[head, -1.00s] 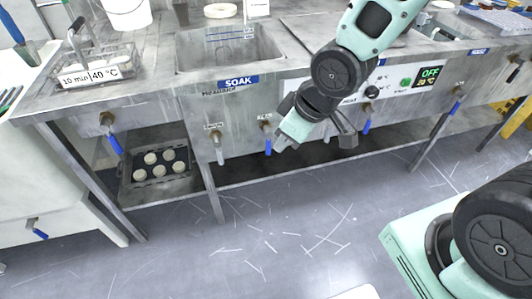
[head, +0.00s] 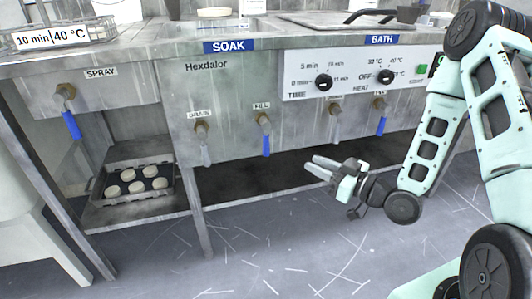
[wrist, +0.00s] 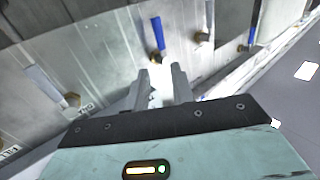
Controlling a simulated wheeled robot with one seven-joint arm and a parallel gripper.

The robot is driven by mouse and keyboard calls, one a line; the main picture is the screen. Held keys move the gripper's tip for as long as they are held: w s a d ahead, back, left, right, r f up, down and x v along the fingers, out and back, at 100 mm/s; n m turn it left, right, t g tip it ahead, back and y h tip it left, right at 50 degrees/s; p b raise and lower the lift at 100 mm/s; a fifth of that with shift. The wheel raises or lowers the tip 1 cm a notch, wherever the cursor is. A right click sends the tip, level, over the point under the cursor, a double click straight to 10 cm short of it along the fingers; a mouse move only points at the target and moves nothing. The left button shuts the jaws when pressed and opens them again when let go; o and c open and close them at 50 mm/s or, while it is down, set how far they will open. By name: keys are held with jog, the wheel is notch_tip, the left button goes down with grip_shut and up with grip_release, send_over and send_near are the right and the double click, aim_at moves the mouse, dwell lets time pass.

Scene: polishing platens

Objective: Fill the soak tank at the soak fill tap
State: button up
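The soak tank has a grey metal front (head: 225,100) under a blue SOAK label (head: 228,46); the water level inside cannot be told. Its fill tap (head: 263,120) is brass, with a blue lever (head: 266,145) hanging straight down. The drain tap (head: 202,128), with a grey lever hanging down, is just left of it. My gripper (head: 309,165) is open and empty, low and right of the fill lever, fingers pointing left. In the wrist view, which is roughly upside down, the blue fill lever (wrist: 158,33) shows just beyond and between my fingertips (wrist: 160,82), apart from them.
The bath's blue-levered tap (head: 382,122) and grey-levered tap (head: 336,112) are to the right, under the knob panel (head: 355,78). The spray tap (head: 68,110) is at left. A tray of pale discs (head: 112,200) sits on the lower shelf. Space in front of the fill lever is clear.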

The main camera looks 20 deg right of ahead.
aim_at(266, 141)
jog(key=b+x, duration=0.3)
jog(key=x, duration=1.4)
jog(key=shift+w+r+b, duration=0.1)
jog(key=shift+w+b, duration=0.05)
jog(key=shift+b, duration=0.2)
grip_shut()
